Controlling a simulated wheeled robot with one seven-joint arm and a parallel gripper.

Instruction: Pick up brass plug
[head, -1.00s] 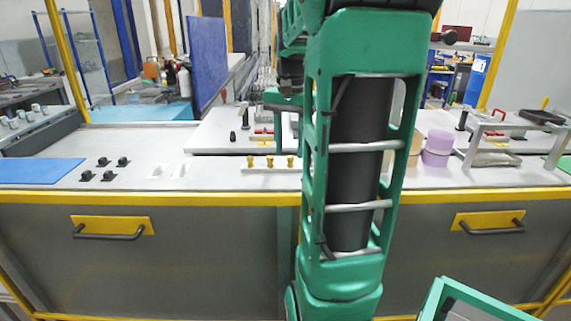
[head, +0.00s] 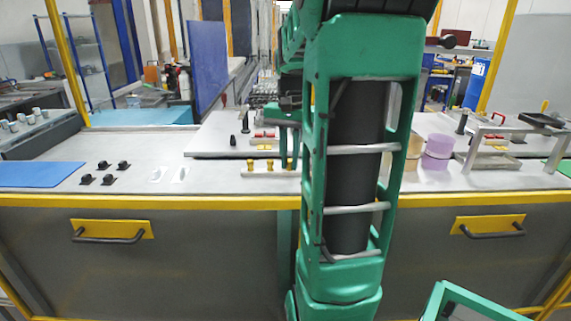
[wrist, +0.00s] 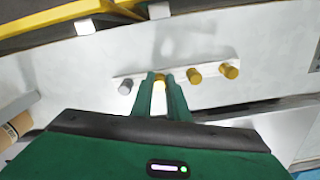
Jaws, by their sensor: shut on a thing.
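A pale strip (head: 257,174) on the bench bears a row of small plugs. Two brass plugs stand free on it, a left one (head: 250,165) and one beside it (head: 270,165); in the wrist view they are right of my gripper (wrist: 194,75) (wrist: 229,71). My gripper (head: 289,163) points down at the strip. In the wrist view its fingers (wrist: 160,80) are shut on a brass plug (wrist: 159,85), mostly hidden between them. The held plug appears still at the strip. A grey plug (wrist: 125,87) stands just left of the fingers.
Several black knobs (head: 104,165) and a blue mat (head: 40,174) lie to the left. A raised pale board (head: 215,135) is behind the strip. A purple cylinder (head: 437,150) and a metal frame (head: 475,150) stand to the right.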

